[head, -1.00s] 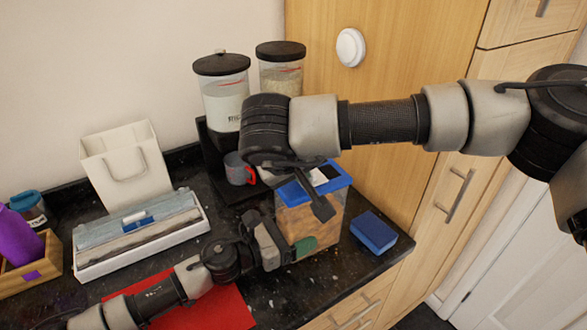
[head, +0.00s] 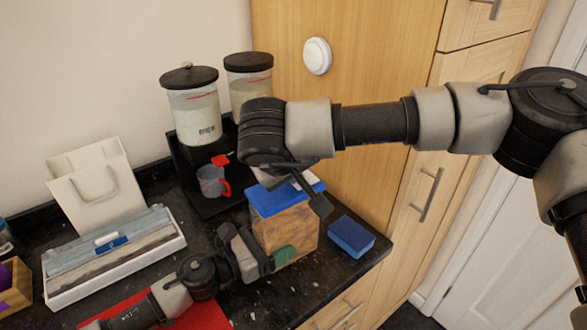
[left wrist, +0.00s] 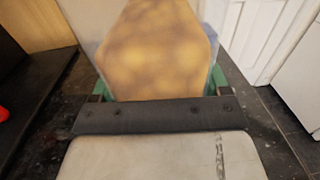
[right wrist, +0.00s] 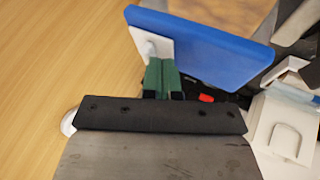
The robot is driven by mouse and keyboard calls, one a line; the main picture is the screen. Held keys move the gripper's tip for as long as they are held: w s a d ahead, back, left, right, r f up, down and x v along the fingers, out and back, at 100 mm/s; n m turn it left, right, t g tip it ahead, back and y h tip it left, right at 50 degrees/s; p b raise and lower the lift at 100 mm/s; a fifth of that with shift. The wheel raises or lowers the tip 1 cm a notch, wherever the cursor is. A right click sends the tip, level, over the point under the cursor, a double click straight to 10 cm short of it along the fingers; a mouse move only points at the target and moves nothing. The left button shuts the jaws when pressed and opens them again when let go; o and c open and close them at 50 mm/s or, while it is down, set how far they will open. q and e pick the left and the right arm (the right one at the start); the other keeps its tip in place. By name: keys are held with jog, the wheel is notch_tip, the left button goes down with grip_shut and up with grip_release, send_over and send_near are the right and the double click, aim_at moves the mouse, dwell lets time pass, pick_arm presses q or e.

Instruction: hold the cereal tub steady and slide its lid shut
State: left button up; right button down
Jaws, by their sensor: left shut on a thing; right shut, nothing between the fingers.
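The clear cereal tub (head: 285,232) with brown contents stands upright near the counter's front corner. Its blue lid (head: 272,199) is on top, partly hidden by my right gripper; how far it is open cannot be told. My left gripper (head: 283,256) is shut around the tub's lower body; in the left wrist view its green fingers flank the tub (left wrist: 157,50). My right gripper (right wrist: 160,80) is shut and empty, its fingertips at the white knobbed plate (right wrist: 151,44) on the blue lid (right wrist: 215,47); whether they touch it is unclear.
A blue sponge (head: 351,236) lies right of the tub near the counter edge. A grey mug (head: 212,181) and two lidded canisters (head: 194,112) stand behind left. A white bag (head: 92,190) and a long box (head: 112,262) are at left. A tall wooden cupboard (head: 350,120) rises behind.

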aim_at(275, 195)
jog(key=s+a, duration=0.2)
jog(key=a, duration=0.1)
jog(key=v, duration=1)
jog(key=shift+w, duration=0.1)
pick_arm(q)
jog(key=o, duration=1.2)
jog(key=shift+a, duration=0.1)
